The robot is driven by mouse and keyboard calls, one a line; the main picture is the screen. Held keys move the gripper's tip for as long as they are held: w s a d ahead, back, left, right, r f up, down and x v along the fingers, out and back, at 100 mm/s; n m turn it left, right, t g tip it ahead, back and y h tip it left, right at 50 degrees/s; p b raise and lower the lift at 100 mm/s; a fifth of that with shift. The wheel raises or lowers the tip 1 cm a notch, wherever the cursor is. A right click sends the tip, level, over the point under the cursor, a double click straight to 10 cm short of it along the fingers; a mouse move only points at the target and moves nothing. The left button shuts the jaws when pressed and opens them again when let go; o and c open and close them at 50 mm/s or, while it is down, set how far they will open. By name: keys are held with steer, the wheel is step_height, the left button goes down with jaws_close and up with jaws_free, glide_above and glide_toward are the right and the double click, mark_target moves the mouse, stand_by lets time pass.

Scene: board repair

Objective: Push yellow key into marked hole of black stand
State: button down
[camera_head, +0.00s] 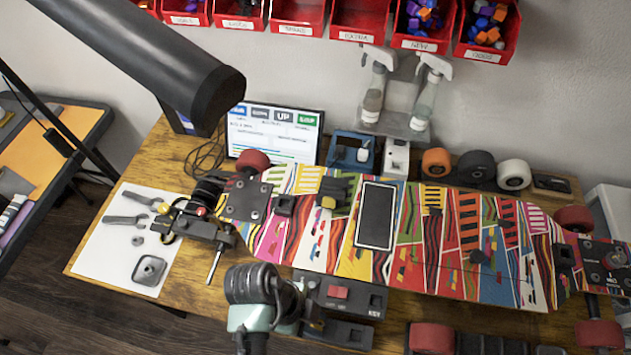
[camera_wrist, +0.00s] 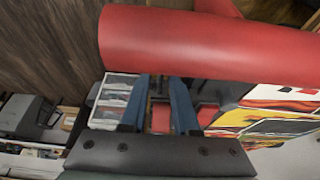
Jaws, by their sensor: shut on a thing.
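In the wrist view, my gripper (camera_wrist: 160,85) has two blue fingers with a narrow gap between them. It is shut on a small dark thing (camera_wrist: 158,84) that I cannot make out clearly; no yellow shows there. In the head view I cannot pick out the fingers for sure. A black piece (camera_head: 335,188) with a small yellow part (camera_head: 327,202) sits on the patterned skateboard deck (camera_head: 420,270). I cannot tell whether these are the stand and key. No marked hole can be made out. Other small yellow bits (camera_head: 164,208) show among black parts at the deck's left end.
A large red cylinder (camera_wrist: 200,45) crosses the wrist view close to the fingers. A black box with a red switch (camera_head: 338,292) stands in front of the deck. Spare wheels (camera_head: 476,165), spray bottles (camera_head: 424,95) and a screen (camera_head: 275,133) line the back. Tools lie on a white sheet (camera_head: 108,255).

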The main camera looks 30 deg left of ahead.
steer(key=shift+f, duration=1.05)
stand_by(1.4)
steer(key=c, duration=0.6)
jaws_free()
steer(key=shift+r, duration=0.1)
steer(key=shift+w, duration=0.1)
steer(key=shift+c, duration=0.4)
steer(key=shift+o, duration=0.4)
steer(key=shift+r, duration=0.1)
steer(key=shift+r, duration=0.15)
